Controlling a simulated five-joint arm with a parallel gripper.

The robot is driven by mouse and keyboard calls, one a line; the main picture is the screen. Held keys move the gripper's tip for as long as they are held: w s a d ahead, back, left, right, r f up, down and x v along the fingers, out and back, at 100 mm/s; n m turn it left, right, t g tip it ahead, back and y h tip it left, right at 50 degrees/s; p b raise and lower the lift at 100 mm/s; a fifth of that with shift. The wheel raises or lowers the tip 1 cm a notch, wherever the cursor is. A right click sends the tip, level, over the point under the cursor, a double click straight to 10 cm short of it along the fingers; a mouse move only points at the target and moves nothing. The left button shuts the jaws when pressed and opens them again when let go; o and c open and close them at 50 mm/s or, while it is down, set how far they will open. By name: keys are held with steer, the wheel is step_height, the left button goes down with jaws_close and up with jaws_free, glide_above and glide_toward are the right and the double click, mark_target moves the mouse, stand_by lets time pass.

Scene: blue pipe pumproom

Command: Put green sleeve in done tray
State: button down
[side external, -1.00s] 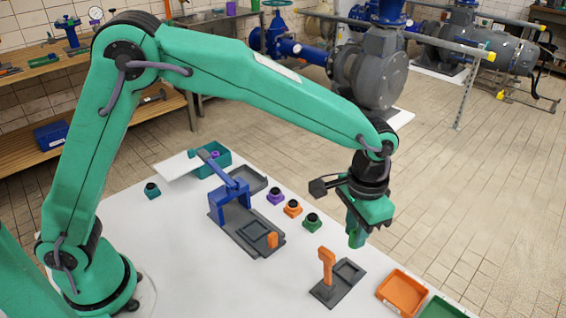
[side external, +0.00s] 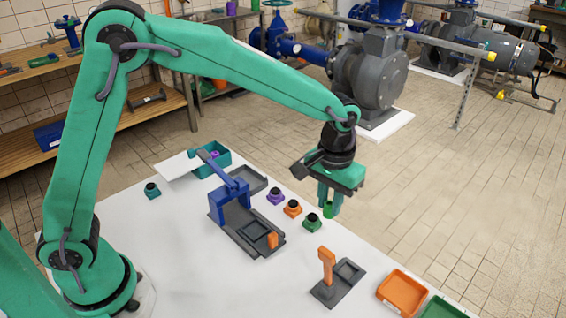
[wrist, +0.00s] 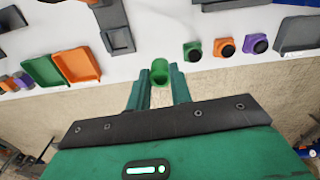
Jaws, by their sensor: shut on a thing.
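My gripper (side external: 330,200) is shut on the green sleeve (side external: 327,210), a short hollow cylinder. It holds the sleeve in the air near the table's far right edge, beside a green block with a black top (side external: 312,222). In the wrist view the sleeve (wrist: 160,75) sits between the two fingertips (wrist: 160,78), its open end showing. No tray carries a readable label, so I cannot tell which is the done tray. The trays in view are an orange tray (side external: 385,297), a green tray (side external: 432,311), a teal tray (side external: 225,156) and a grey tray (side external: 258,186).
An orange block (side external: 292,208) and a purple block (side external: 275,196), both black-topped, line up beside the green one. A blue-armed fixture (side external: 232,200) stands mid-table. An orange post (side external: 327,265) rises from a grey base at the front. White table is bare between them.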

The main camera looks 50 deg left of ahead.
steer(key=s+a+n, duration=0.1)
steer(key=a+n, duration=1.1)
steer(key=a, duration=0.7)
steer(key=shift+s+a+r+n, duration=0.15)
steer(key=shift+a+r+n, duration=0.15)
steer(key=shift+n, duration=0.1)
steer(key=shift+a, duration=0.1)
glide_toward(247, 170)
steer(key=s+d, duration=0.1)
steer(key=d, duration=0.1)
steer(key=s+d+f, duration=0.1)
steer(key=s+d, duration=0.1)
steer(key=shift+s+d+f, duration=0.15)
steer(key=shift+d+f, duration=0.05)
steer(key=shift+f, duration=0.1)
steer(key=shift+f, duration=1.95)
steer(key=shift+f, duration=0.1)
